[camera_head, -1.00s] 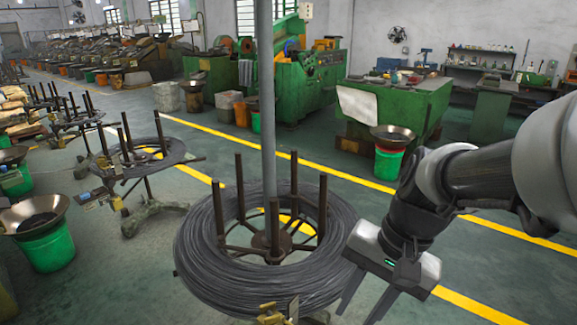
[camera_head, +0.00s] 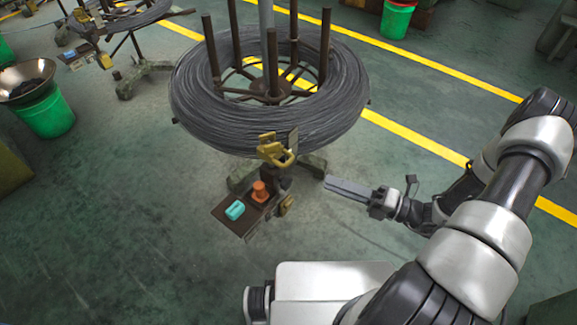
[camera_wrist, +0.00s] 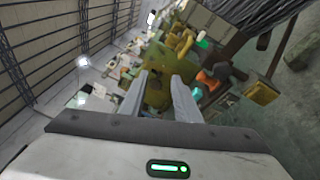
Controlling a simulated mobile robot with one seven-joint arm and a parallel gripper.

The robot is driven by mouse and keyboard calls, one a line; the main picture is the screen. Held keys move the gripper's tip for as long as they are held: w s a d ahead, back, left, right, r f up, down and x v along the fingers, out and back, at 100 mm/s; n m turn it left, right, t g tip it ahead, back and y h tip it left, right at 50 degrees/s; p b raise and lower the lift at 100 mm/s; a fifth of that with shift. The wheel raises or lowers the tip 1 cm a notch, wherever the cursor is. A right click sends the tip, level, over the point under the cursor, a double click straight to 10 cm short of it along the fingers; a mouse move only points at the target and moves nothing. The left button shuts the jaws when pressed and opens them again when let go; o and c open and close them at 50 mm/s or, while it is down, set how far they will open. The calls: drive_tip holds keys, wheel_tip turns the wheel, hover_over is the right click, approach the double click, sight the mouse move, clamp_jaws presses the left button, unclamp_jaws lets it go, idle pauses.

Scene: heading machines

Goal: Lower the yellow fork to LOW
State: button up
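The yellow fork (camera_head: 277,152) is on a small stand at the front edge of the wire coil, in the middle of the head view. A curved yellow piece that looks like it shows in the wrist view (camera_wrist: 183,45), above and right of my fingers. My gripper (camera_head: 328,183) is to the right of the fork and a little lower in the head view, apart from it. In the wrist view my gripper's two fingers (camera_wrist: 160,75) are spread with a gap between them. They hold nothing that I can see. No LOW mark is legible.
The coil of dark wire (camera_head: 200,105) with upright posts stands behind the fork. A small tray (camera_head: 222,214) below it carries a teal piece (camera_head: 235,210) and an orange knob (camera_head: 259,192). A green bucket (camera_head: 50,115) stands at left. The floor at lower left is clear.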

wheel_tip(320, 180, down, 6)
drive_tip(key=d+m+t+h, duration=0.1)
drive_tip(key=m+t, duration=0.4)
drive_tip(key=m, duration=0.1)
approach(289, 160)
drive_tip(key=shift+m+h, duration=0.3)
drive_tip(key=shift+m, duration=0.1)
drive_tip(key=x, duration=1)
drive_tip(key=shift+s+a+f+b, duration=0.1)
drive_tip(key=shift+s+f+b, duration=0.05)
drive_tip(key=shift+b, duration=0.25)
clamp_jaws()
